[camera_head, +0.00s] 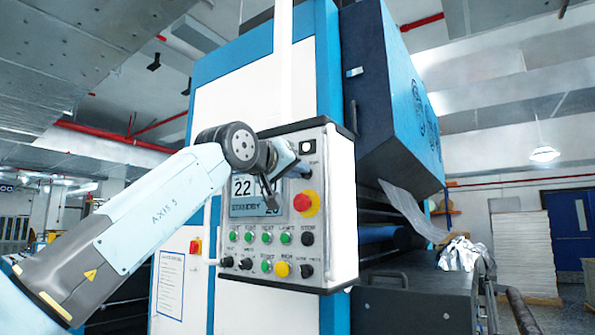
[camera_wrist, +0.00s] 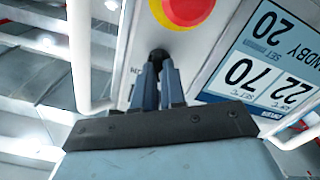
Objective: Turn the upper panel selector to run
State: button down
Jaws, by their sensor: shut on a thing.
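The upper panel selector (camera_wrist: 158,54) is a small dark knob on the white control panel (camera_head: 342,210). In the wrist view my gripper (camera_wrist: 158,80) has its two fingers close together around the knob, shut on it. In the head view my gripper (camera_head: 297,170) is at the panel's upper right, above the red emergency stop on its yellow ring (camera_head: 306,203). The selector's pointer and its labels are mostly hidden by the fingers, so its setting cannot be read. The display (camera_wrist: 266,68) reads 22, 70 and STANDBY 20.
Several green, black and yellow buttons and knobs (camera_head: 267,237) fill the lower panel. A white handle rail (camera_wrist: 84,60) runs along the panel's side, close to my gripper. A dark blue machine housing (camera_head: 385,90) juts out at the right.

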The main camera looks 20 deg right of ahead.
jog(key=shift+f+m, duration=0.1)
jog(key=shift+m, duration=0.2)
jog(key=m, duration=1.1)
jog(key=shift+s+d+f, duration=0.1)
jog(key=shift+s+d, duration=0.05)
dwell(0.4)
jog(key=c, duration=1.2)
grip_release()
jog(key=v, duration=1.3)
jog(key=shift+s+a, duration=0.25)
jog(key=shift+a, duration=0.1)
